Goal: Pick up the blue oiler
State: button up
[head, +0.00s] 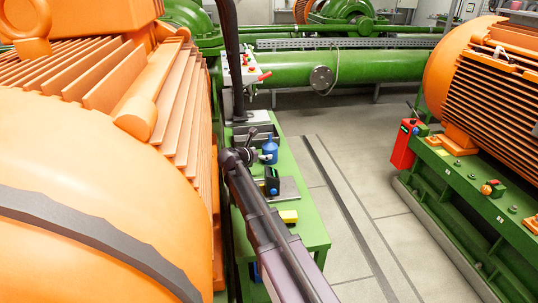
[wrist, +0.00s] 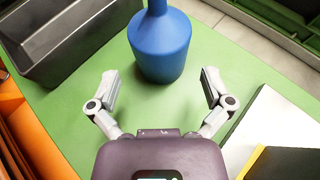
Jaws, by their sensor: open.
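The blue oiler (wrist: 160,45) stands upright on the green bench top (wrist: 85,115), just beyond my gripper in the wrist view. Its top is cut off by the upper picture edge there. My gripper (wrist: 157,84) is open, with one finger to the left and one to the right of the oiler's lower front. No finger visibly touches it. In the head view my arm covers part of the bench, and the gripper's fingertips are hard to make out.
A grey metal tray (wrist: 70,40) lies left of the oiler. A pale plate (wrist: 262,125) and a black and yellow item (wrist: 285,163) are at the lower right. A large orange machine (head: 90,185) stands close left of the bench. Floor (head: 345,165) right of the bench is clear.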

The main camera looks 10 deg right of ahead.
aim_at(270, 151)
jog(key=shift+w+d+f, duration=0.1)
jog(key=shift+w+d, duration=0.05)
jog(key=shift+d, duration=0.05)
jog(key=shift+b+x, duration=0.95)
jog(key=shift+x, duration=1.7)
jog(key=c, duration=1)
